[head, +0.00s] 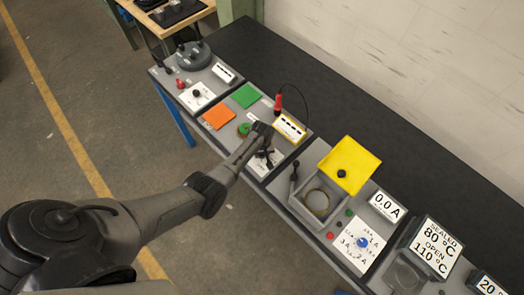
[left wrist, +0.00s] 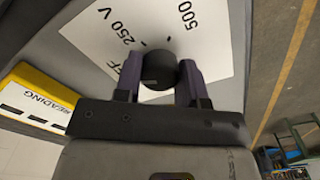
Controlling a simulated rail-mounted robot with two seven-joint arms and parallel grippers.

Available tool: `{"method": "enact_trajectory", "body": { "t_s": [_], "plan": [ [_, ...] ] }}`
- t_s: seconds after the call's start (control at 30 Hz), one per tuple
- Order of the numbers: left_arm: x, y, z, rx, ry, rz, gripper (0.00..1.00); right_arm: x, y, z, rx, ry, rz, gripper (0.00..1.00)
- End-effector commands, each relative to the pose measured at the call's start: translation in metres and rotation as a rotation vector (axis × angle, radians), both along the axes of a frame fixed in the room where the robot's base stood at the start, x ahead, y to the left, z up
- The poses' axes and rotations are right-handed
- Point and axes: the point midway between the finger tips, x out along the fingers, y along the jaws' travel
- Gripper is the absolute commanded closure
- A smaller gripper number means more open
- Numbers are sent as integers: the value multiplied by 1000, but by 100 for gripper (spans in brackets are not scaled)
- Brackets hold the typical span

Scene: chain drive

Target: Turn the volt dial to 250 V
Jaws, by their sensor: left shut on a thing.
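The volt dial is a round black knob (left wrist: 158,68) on a white plate (left wrist: 200,38) printed with OFF, 250 V and 500. In the left wrist view the OFF label is partly hidden by my left finger. My left gripper (left wrist: 158,82) has one finger on each side of the knob and is shut on it. I cannot tell clearly which label the knob points to. In the head view my left gripper (head: 264,146) is over the same panel and hides most of the dial. My right gripper is not in view.
A yellow-framed reading display (head: 290,128) stands beside the dial, with a red probe (head: 278,104) near it. Orange (head: 218,117) and green (head: 245,96) pads lie on the same panel. An open yellow-lidded box (head: 348,165) stands to the right.

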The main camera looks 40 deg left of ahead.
Motion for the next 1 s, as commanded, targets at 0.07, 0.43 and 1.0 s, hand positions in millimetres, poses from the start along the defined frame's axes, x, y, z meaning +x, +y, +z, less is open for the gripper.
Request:
{"method": "enact_trajectory", "body": {
  "t_s": [0.07,0.43,1.0],
  "plan": [
    [0,1,2,1,1,-74,87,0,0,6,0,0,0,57],
    [0,1,1,1,1,-420,87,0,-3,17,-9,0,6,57],
    [0,1,0,1,0,-772,87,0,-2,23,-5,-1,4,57]
  ]
}}
